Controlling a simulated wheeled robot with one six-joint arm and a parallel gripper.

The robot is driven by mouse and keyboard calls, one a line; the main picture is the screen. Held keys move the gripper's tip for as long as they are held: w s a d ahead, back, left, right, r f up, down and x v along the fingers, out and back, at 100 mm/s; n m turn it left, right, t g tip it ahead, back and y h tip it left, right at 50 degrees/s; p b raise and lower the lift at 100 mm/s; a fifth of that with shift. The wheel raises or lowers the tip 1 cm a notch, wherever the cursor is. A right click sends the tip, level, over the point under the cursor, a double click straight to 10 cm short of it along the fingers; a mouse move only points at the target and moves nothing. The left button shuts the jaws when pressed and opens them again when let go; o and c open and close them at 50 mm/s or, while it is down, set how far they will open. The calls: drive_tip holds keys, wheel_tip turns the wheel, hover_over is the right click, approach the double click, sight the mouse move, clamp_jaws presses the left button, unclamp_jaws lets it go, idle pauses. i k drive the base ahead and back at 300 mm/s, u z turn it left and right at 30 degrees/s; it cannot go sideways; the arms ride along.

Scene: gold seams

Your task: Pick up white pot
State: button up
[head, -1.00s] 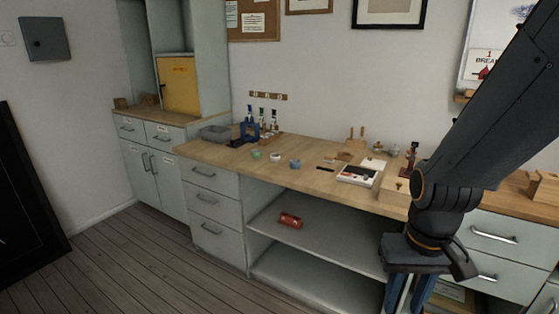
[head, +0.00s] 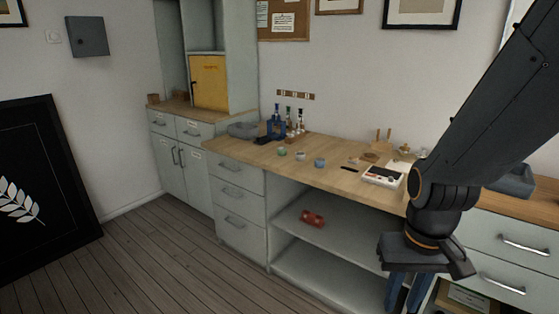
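The white pot (head: 300,156) is a small cup-like pot on the wooden worktop. It stands between a small green pot (head: 282,152) and a small blue pot (head: 319,163), with gaps between them. My gripper (head: 407,298) points down at the bottom right, in front of the counter and well away from the pots. Its two blue fingers show apart with nothing seen between them, so it looks open. The lower picture edge cuts off its fingertips.
The worktop (head: 250,152) also holds a grey bin (head: 243,130), a blue rack (head: 277,124) with bottles, and a white boxy device (head: 382,176). A red object (head: 312,218) lies on the shelf below. The wooden floor (head: 170,260) at left is clear.

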sight(300, 157)
drive_tip(key=u, duration=1.25)
drive_tip(key=i, duration=2.9)
drive_tip(key=z, duration=2.35)
drive_tip(key=i, duration=0.45)
drive_tip(key=u, duration=0.05)
